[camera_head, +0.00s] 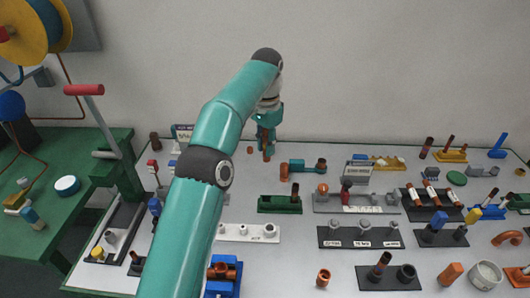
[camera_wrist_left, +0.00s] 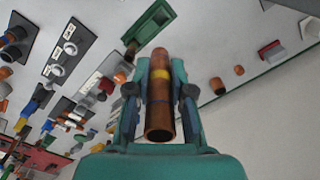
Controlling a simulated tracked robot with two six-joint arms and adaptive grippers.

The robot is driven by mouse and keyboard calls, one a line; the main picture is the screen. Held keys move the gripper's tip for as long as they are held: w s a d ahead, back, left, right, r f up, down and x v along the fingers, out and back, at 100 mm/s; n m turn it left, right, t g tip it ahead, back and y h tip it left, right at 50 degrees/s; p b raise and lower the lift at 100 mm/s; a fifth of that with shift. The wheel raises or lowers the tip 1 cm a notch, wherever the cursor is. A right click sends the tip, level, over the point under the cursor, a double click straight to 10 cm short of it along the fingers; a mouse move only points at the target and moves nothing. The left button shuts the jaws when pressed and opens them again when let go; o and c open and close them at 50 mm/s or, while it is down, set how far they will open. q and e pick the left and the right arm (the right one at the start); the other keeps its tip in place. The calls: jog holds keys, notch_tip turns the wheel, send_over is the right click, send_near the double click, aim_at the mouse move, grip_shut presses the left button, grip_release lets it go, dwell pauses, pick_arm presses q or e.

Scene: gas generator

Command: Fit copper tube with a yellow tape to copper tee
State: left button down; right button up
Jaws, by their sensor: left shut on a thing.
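My left gripper (camera_head: 266,142) is at the back of the table, above its surface and near the wall. It is shut on a copper tube (camera_wrist_left: 160,110) with a yellow tape band, seen between the fingers in the left wrist view; the tube also shows below the gripper in the head view (camera_head: 267,151), pointing down. A copper fitting that looks like a tee (camera_head: 224,270) sits in a blue holder at the front of the table, partly beside my arm. Another copper piece (camera_head: 284,172) sits at a teal holder to the right of the gripper; I cannot tell its shape.
A green block (camera_head: 280,205), a grey fixture (camera_head: 355,206) and racks with upright parts fill the table's middle and right. A loose copper piece (camera_head: 323,277) stands at the front. A green bench (camera_head: 45,210) with a red-handled lever is at the left. My arm hides part of the table.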

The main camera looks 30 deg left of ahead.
pick_arm(q)
jog(key=shift+w+r, duration=0.1)
jog(key=shift+w, duration=0.2)
dwell(0.4)
jog(key=shift+w+d+f, duration=0.1)
jog(key=shift+d+f, duration=0.05)
jog(key=shift+f, duration=0.4)
jog(key=shift+w+d+f, duration=0.2)
jog(key=shift+w+f, duration=0.2)
jog(key=shift+f, duration=0.4)
jog(key=shift+f, duration=0.1)
